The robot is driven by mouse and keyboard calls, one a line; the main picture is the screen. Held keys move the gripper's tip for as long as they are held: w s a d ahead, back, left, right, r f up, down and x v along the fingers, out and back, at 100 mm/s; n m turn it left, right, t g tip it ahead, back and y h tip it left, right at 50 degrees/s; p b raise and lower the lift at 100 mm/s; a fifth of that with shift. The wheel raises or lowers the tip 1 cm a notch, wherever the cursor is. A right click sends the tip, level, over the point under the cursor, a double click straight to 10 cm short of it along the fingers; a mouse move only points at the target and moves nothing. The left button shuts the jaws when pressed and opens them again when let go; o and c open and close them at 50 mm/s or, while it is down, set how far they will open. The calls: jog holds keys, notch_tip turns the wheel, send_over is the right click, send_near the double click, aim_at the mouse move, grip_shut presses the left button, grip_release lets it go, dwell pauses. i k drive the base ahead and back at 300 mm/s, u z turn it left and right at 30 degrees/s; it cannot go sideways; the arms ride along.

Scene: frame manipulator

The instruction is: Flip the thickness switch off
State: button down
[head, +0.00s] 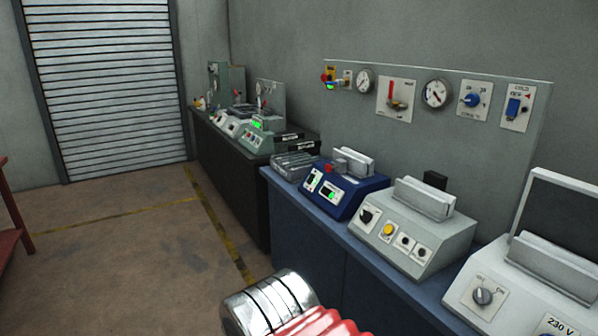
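I cannot make out a label that names the thickness switch. A blue control box (345,203) on the blue bench has white panels with small green-lit displays and switches too small to read. To its right, a grey box (395,252) has a black rotary knob (366,216), a yellow button (388,230) and two small dark controls. A grey box marked 230 V at the far right has a rotary knob (483,296). A blue switch (513,107) is on the wall panel. My gripper's fingers are not in view.
The grey panel (450,150) behind the blue bench carries gauges, a red lever valve (392,95) and a blue knob (471,100). A dark bench (228,170) with more devices stands farther back. The floor (130,250) at left is clear, with a red frame at its edge.

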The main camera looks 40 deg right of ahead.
aim_at(311, 177)
jog(key=i, duration=2.2)
jog(key=z, duration=2.2)
jog(key=i, duration=0.1)
jog(key=z, duration=0.1)
